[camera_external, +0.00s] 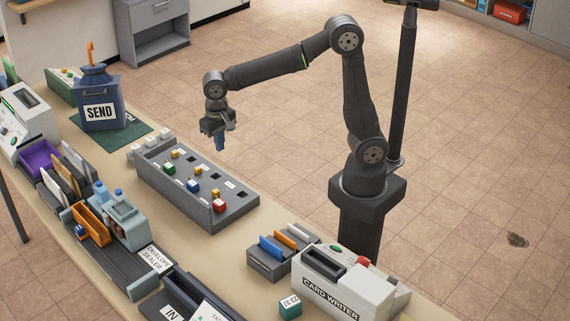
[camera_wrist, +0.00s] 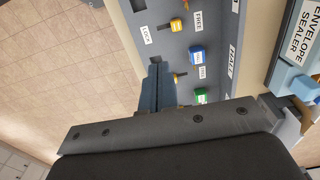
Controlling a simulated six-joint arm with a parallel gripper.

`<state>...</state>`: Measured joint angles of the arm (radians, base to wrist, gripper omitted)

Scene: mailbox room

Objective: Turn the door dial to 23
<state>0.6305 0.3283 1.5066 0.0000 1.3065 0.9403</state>
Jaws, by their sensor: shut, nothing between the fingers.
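The long grey control panel (camera_external: 237,217) lies on the bench, with several small yellow, green, blue and red controls on top. I cannot tell a door dial or its number apart among them. In the wrist view the shut blue-grey fingers (camera_wrist: 158,85) show beside the panel (camera_wrist: 176,48). A yellow control (camera_wrist: 177,25) is near a LOCK label and a FREE label. A blue button (camera_wrist: 196,57) and a green button (camera_wrist: 199,96) lie to the right of the fingers.
A blue SEND sack (camera_external: 100,105) stands on a green mat behind the panel. The envelope sealer (camera_external: 127,225) is to the left. The card writer (camera_external: 345,290), a small file tray (camera_external: 267,267) and a teal cube (camera_external: 290,306) are in front.

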